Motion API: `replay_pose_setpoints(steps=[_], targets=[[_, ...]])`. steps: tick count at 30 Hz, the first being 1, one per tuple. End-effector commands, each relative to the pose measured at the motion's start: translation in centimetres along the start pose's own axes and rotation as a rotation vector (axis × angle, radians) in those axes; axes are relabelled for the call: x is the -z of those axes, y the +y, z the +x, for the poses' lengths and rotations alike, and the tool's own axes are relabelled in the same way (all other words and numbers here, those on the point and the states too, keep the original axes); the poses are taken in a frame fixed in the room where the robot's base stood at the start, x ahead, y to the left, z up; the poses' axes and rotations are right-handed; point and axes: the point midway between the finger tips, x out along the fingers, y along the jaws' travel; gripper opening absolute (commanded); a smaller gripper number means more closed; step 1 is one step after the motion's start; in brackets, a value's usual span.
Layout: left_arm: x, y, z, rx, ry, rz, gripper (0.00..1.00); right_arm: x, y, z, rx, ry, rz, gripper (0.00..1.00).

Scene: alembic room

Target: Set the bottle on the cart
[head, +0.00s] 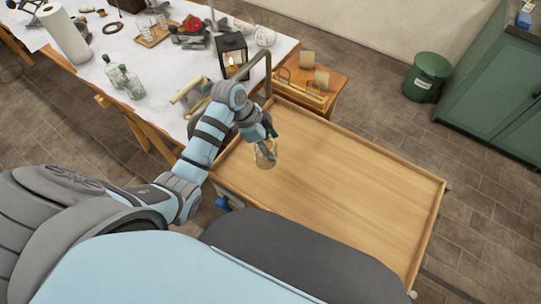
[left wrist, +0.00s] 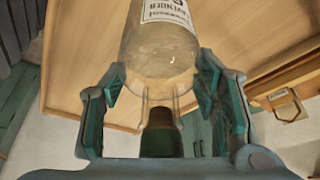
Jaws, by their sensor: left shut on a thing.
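My left gripper (head: 268,138) is shut on a clear glass bottle (head: 265,156) over the left part of the cart (head: 350,190), a wooden tray top with a raised rim. In the left wrist view the gripper's fingers (left wrist: 165,90) stand on both sides of the bottle (left wrist: 160,50), near its shoulder. The bottle has a white printed label and a dark stopper that points toward my palm. The cart's wood (left wrist: 85,55) shows behind it. I cannot tell whether the bottle's base touches the cart. My right gripper is not in view.
The cart's top is otherwise bare. A white-covered table (head: 165,105) at the left holds glass bottles (head: 131,82), a paper roll (head: 64,36) and a lantern (head: 233,56). A small wooden stand (head: 325,82) is behind the cart. A green bin (head: 427,77) and green cabinet (head: 500,90) stand right.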

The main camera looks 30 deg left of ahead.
Motion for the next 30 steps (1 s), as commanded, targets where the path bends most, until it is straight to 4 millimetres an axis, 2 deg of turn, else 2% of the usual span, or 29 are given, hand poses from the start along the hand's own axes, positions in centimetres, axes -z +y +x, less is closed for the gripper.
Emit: replay_pose_setpoints(steps=[9,18,19,21,22,30], targets=[[-1.9,0.0,4.8,0.000,0.001,0.000,0.11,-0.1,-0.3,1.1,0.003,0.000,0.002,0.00],[-2.0,0.0,5.0,0.002,0.001,0.001,0.11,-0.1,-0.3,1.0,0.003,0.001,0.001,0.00],[-2.0,0.0,5.0,0.001,0.001,0.000,0.58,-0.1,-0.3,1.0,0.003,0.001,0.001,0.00],[-2.0,0.0,5.0,0.001,0.001,0.000,0.69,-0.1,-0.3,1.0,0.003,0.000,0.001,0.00],[-2.0,0.0,4.9,0.001,0.001,0.000,0.74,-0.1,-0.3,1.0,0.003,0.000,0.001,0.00],[-2.0,0.0,4.9,0.001,0.001,0.000,0.74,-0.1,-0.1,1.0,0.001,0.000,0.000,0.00]])
